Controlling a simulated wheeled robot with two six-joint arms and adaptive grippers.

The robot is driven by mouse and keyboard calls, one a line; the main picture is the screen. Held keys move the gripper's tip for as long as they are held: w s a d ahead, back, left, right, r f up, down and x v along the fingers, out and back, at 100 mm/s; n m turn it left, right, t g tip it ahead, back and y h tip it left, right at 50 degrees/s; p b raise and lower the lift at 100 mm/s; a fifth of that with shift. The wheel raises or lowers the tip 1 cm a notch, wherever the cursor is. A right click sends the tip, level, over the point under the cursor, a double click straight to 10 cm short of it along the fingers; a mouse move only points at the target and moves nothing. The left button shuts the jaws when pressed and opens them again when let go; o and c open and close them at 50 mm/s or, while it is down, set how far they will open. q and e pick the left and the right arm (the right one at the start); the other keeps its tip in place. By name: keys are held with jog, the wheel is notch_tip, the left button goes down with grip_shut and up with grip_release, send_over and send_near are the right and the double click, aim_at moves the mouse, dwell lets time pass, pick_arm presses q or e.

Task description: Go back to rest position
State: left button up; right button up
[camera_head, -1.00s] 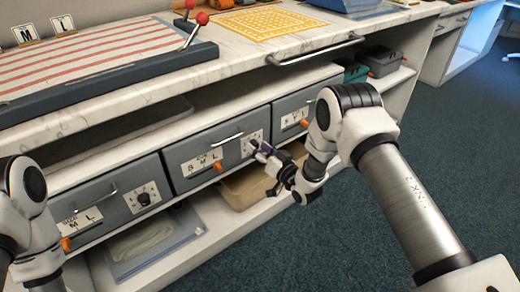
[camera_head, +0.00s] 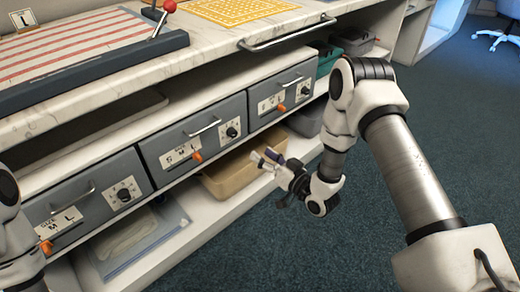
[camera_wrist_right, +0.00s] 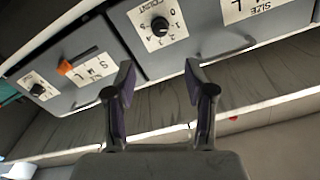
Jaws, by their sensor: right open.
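My right gripper (camera_head: 268,160) is open and empty in front of the grey drawers, near the middle drawer (camera_head: 188,152) with its orange slider and black dial. In the right wrist view my right gripper (camera_wrist_right: 160,80) shows two spread fingers with nothing between them. They point towards the drawer fronts (camera_wrist_right: 205,45) and appear apart from them. Of my left arm, only a white link shows at the left edge of the head view; its gripper is out of view.
A tan bin (camera_head: 232,176) and a clear bag (camera_head: 130,243) sit on the lower shelf. The marble counter (camera_head: 215,50) with a metal rail (camera_head: 288,36) lies above the drawers. The carpet (camera_head: 450,130) at the right is open floor.

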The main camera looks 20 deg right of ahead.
jog(key=s+a+f+g+h, duration=0.1)
jog(key=s+a+f+g, duration=0.1)
jog(key=s+f+g, duration=0.3)
jog(key=s+a+f+g+h, duration=0.1)
jog(key=s+a+f+g, duration=0.1)
jog(key=s+f, duration=0.55)
jog(key=s+d+f+g+h, duration=0.25)
jog(key=s+g, duration=0.25)
jog(key=s, duration=0.6)
jog(key=s+d+f+g+h, duration=0.2)
jog(key=s+f+g, duration=0.25)
jog(key=s, duration=0.65)
notch_tip(320, 180, up, 31)
jog(key=p, duration=2.9)
jog(key=shift+w+a+f+p, duration=0.15)
jog(key=shift+w+a+p, duration=0.1)
jog(key=shift+w+p, duration=0.15)
jog(key=shift+g, duration=0.25)
